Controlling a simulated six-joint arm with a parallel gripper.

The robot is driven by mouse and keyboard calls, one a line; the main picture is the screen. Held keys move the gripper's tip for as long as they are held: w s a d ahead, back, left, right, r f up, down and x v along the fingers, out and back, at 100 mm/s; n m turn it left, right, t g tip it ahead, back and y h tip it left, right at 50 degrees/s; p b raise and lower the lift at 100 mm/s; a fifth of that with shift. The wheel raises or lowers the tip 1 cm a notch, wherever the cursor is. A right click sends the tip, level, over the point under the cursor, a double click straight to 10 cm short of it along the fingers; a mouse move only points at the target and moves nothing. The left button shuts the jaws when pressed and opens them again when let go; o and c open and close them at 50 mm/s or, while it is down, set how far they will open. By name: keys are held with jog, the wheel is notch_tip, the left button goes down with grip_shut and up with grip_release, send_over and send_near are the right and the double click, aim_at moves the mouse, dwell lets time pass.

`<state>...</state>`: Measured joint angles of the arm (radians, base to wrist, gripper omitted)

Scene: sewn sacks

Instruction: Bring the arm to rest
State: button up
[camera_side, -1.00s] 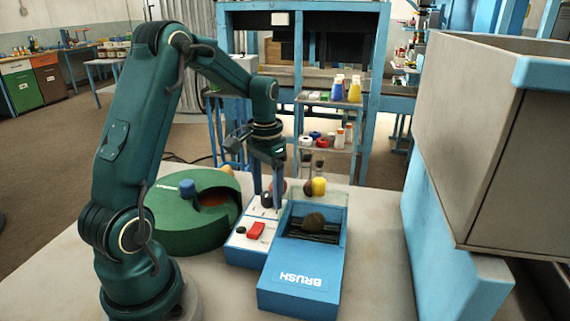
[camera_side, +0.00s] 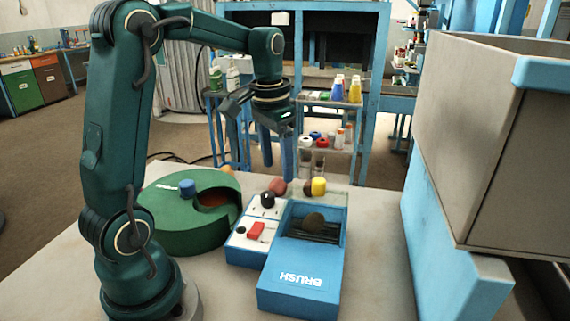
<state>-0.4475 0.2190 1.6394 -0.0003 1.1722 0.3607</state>
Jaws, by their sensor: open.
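My gripper (camera_side: 278,172) hangs in the air above the back of the white table (camera_side: 380,275). Its two fingers point down and stand apart, with nothing between them.
A round green container (camera_side: 170,235) with a blue knob (camera_side: 187,188) stands left of the machine. A reddish-brown ball (camera_side: 277,186) and a yellow-and-black piece (camera_side: 318,186) lie behind it. A large grey bin (camera_side: 465,150) stands at the right.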

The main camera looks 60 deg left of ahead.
jog(key=s+d+r+m+t, duration=0.25)
jog(key=s+d+r, duration=0.25)
jog(key=d, duration=0.4)
jog(key=s+d+f+n+t, duration=0.1)
jog(key=s+d+f+t, duration=0.1)
jog(key=s, duration=0.5)
jog(key=shift+d+f+h, duration=0.3)
jog(key=shift+d+f, duration=0.6)
jog(key=shift+f, duration=0.05)
